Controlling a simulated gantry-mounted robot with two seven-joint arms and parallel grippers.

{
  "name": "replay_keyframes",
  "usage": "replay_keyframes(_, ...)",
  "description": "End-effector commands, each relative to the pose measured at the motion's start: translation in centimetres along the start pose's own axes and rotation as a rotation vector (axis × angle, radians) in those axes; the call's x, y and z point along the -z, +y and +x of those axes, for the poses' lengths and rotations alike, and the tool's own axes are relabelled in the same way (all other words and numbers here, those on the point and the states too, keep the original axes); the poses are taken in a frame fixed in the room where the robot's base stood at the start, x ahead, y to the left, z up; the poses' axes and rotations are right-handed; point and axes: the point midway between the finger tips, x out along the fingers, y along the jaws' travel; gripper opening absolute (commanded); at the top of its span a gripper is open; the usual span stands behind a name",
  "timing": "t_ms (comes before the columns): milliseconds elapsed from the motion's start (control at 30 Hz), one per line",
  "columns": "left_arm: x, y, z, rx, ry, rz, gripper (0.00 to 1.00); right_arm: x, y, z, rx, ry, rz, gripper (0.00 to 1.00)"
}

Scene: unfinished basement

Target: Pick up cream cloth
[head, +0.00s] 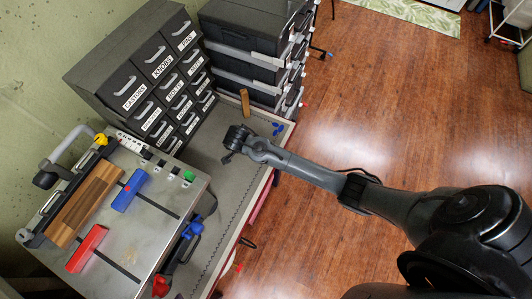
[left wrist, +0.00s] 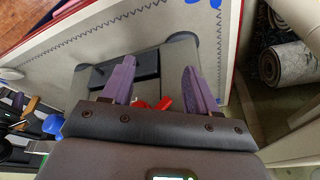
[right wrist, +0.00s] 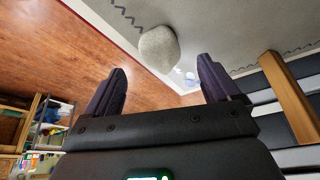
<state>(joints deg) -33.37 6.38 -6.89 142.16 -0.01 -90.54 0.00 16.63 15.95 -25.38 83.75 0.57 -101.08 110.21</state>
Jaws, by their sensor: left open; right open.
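A rounded, speckled pale grey-cream lump (right wrist: 158,48) lies near the bench edge in the right wrist view. It may be the cream cloth, but I cannot tell for sure; I cannot make it out in the head view. My right gripper (right wrist: 161,75) is open and empty, with the lump ahead of its fingertips and apart from them. In the head view the right gripper (head: 234,143) is over the grey bench top beside the labelled drawers. My left gripper (left wrist: 158,66) is open in the left wrist view, with nothing seen held. It is not seen in the head view.
The labelled drawer cabinet (head: 150,75) and stacked dark cases (head: 255,50) stand behind. A wooden block (head: 245,101) and blue pieces (head: 277,129) lie on the bench. A metal-topped station (head: 130,215) stands left. Rolled rugs (left wrist: 285,60) show in the left wrist view.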

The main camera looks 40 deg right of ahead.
Motion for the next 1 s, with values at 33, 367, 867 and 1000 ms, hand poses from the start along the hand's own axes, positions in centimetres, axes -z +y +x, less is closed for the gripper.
replay_keyframes(33,0.0,0.0,0.0,0.000,0.001,0.000,0.59,0.0,0.0,0.4,-0.001,0.000,-0.001,0.89)
replay_keyframes(367,0.2,-0.3,-0.7,0.008,0.001,0.009,0.59,0.3,0.0,2.9,-0.003,0.001,-0.001,0.89)
replay_keyframes(867,0.3,-0.3,-0.8,0.009,0.000,0.011,0.59,0.3,-0.1,5.9,0.001,0.000,-0.001,0.89)
replay_keyframes(1000,0.3,-0.2,-0.8,0.006,0.001,0.006,0.59,0.3,-0.1,5.9,0.000,0.000,-0.001,0.75)
